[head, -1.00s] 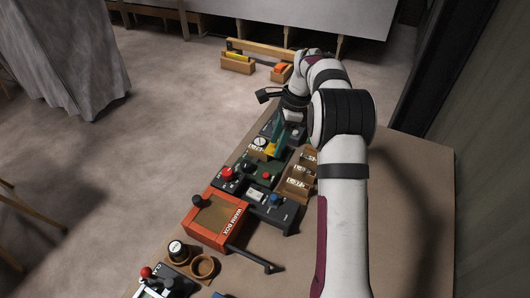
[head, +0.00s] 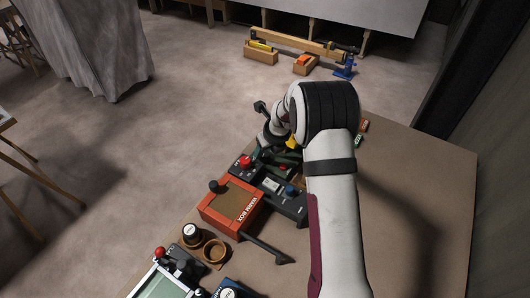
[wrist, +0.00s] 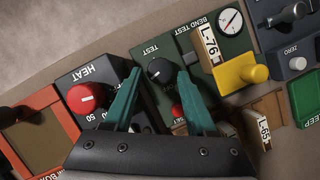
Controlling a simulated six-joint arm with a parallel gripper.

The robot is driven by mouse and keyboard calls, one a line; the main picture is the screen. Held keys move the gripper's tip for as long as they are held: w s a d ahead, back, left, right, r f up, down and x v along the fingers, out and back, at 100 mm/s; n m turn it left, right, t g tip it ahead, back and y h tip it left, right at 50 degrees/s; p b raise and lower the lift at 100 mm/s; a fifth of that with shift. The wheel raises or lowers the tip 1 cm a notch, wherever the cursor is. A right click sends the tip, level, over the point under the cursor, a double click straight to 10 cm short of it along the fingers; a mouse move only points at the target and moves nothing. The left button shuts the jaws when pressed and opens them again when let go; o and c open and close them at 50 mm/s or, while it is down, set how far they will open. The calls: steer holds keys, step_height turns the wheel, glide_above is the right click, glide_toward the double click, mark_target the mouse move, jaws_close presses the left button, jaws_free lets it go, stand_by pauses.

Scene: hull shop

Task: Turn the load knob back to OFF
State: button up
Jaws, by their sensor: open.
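A black knob (wrist: 159,71) with a pale pointer mark sits on a dark green panel (wrist: 148,52) lettered TEST in the wrist view. A small red button (wrist: 177,111) shows below the knob, between the fingers. In the head view my arm hides most of this panel.
A red HEAT knob (wrist: 86,99) is close left of the fingers. The orange warm box (head: 232,206) stands nearer on the bench (head: 420,220). The bench's right side is clear.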

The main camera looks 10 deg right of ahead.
steer(key=shift+x, duration=1.15)
steer(key=shift+c, duration=0.2)
jaws_close()
